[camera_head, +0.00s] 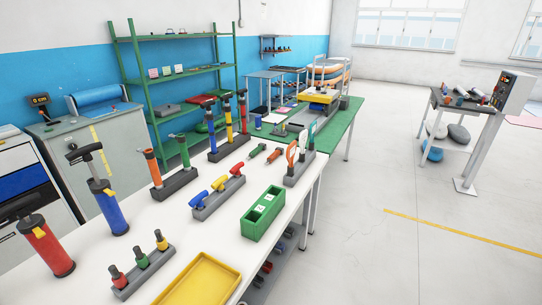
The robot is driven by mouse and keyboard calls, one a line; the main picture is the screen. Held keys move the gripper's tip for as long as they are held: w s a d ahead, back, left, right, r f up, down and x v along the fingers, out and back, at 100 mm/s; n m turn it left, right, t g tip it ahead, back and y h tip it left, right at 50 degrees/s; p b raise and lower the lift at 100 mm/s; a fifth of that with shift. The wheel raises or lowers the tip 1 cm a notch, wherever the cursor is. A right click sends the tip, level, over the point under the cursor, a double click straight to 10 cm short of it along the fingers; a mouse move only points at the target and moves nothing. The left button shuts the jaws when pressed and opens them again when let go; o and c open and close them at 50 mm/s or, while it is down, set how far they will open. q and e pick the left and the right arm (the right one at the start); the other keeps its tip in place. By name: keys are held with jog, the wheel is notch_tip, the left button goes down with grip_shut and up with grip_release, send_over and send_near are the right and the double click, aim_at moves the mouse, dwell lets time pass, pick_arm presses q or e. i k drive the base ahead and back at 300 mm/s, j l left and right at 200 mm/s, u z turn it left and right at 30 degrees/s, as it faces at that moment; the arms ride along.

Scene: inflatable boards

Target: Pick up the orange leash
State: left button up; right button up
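An orange loop (291,153), which looks like the orange leash, stands upright in a grey rack (299,177) near the far right end of the white table. A white loop (302,138) and a green loop (312,129) stand in the same rack behind it. The lower end of the orange loop is too small to make out. Neither of my grippers is in view.
The white table (165,238) holds a green two-compartment box (263,213), a yellow tray (199,281), pumps including a blue one (108,206) and a red one (45,245), and racks of coloured tools. A green table (339,124) stands beyond. Floor on the right is open.

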aim_at(279, 151)
jog(key=i+l+u, duration=0.1)
jog(key=u, duration=0.4)
jog(key=i+l+u, duration=0.1)
jog(key=u, duration=0.35)
jog(key=i+l+u, duration=0.2)
jog(key=l, duration=0.3)
jog(key=i+l+u, duration=0.2)
jog(key=l, duration=0.3)
jog(key=i+l+u, duration=0.2)
jog(key=l, duration=0.35)
jog(key=l+u, duration=0.2)
jog(key=l, duration=0.35)
jog(key=l+u, duration=0.2)
jog(key=l, duration=0.4)
